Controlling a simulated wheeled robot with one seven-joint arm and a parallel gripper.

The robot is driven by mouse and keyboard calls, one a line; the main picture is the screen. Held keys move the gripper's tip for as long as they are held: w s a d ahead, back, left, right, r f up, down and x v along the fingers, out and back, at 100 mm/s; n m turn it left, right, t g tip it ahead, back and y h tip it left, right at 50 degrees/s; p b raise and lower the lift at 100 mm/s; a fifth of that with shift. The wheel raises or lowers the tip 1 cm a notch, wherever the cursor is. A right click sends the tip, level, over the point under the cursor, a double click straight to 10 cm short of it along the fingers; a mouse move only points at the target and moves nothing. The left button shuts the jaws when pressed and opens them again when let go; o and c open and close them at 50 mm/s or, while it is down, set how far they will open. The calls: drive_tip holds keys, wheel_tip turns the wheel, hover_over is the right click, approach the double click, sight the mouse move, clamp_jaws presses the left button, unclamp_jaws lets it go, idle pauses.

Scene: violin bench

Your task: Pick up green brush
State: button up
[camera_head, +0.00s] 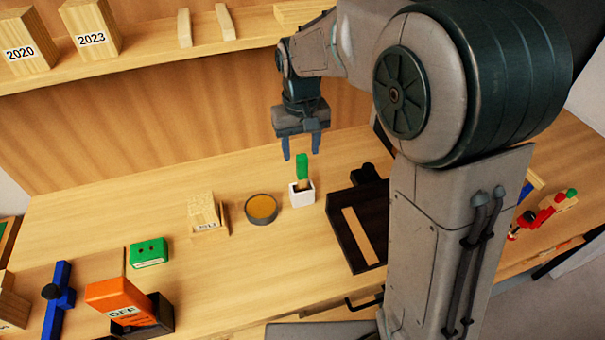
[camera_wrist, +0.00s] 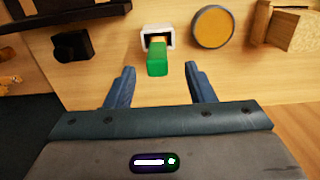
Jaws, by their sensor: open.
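The green brush (camera_head: 302,168) stands upright in a small white holder (camera_head: 301,196) on the bench, its green handle pointing up. The wrist view also shows the green brush (camera_wrist: 157,60), in the white holder (camera_wrist: 158,36). My gripper (camera_head: 301,156) is open and empty, with blue fingers pointing down above the brush. In the wrist view my gripper (camera_wrist: 158,76) has a finger on each side of the handle's line, and the handle's end lies near the level of the fingertips. The brush's lower end is partly hidden inside the holder.
A round dish with amber contents (camera_head: 262,209) stands left of the holder. A dark tray (camera_head: 338,228) lies close on its right. Wooden blocks (camera_head: 207,215), a green box (camera_head: 149,252) and an orange box (camera_head: 122,297) are farther left. A shelf (camera_head: 150,54) runs behind.

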sight(302, 168)
wheel_tip(302, 168, down, 7)
drive_tip(key=shift+w+d+f+p, duration=0.1)
drive_tip(key=shift+w+d+p, duration=0.05)
drive_tip(key=shift+p, duration=0.45)
clamp_jaws()
